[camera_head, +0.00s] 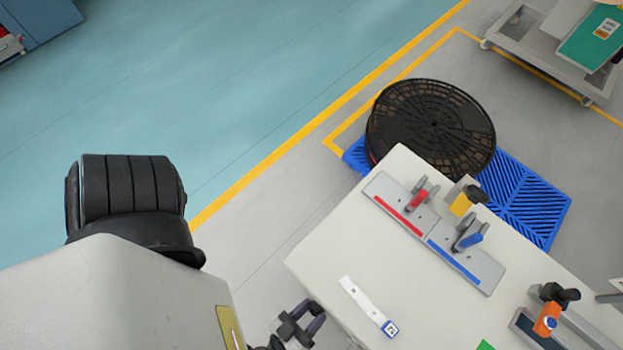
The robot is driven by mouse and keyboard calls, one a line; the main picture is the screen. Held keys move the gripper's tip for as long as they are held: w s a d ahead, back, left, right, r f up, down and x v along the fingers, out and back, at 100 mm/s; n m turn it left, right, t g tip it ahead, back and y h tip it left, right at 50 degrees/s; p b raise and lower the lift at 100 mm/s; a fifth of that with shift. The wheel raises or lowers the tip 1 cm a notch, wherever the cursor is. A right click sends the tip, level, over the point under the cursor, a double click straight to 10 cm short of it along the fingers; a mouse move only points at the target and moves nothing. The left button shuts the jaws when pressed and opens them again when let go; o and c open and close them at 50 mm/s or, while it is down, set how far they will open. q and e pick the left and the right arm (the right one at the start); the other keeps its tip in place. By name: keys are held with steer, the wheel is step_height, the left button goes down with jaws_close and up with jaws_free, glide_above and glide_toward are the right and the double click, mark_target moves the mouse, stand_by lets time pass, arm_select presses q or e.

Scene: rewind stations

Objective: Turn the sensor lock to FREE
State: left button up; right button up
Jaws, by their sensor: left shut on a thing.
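My left gripper (313,319) is at the bottom, beside the left edge of the pale table (330,250). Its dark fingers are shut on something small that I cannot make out. An orange lever piece (547,319) with a black knob (562,294) stands at the table's lower right. A yellow block (462,204) with a black knob (478,194) stands near the table's far edge. I cannot tell which of these, if either, is the sensor lock, and no FREE marking is readable. My right gripper is not in view.
A grey plate with red and blue strips (430,236) carries a red clamp (417,200) and a blue clamp (469,240). A white strip (362,302) lies nearer. A black reel (432,130) rests on a blue pallet (530,205) behind. A cart (560,60) stands at upper right.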

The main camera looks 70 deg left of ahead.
arm_select(q)
steer(key=shift+a+f+n+p, duration=0.1)
steer(key=shift+n+p, duration=0.15)
steer(key=shift+n, duration=3.05)
steer(key=shift+f+n+p, duration=0.1)
steer(key=shift+n+p, duration=0.1)
steer(key=shift+n, duration=3.1)
steer(key=o, duration=0.9)
steer(key=shift+v, duration=6.95)
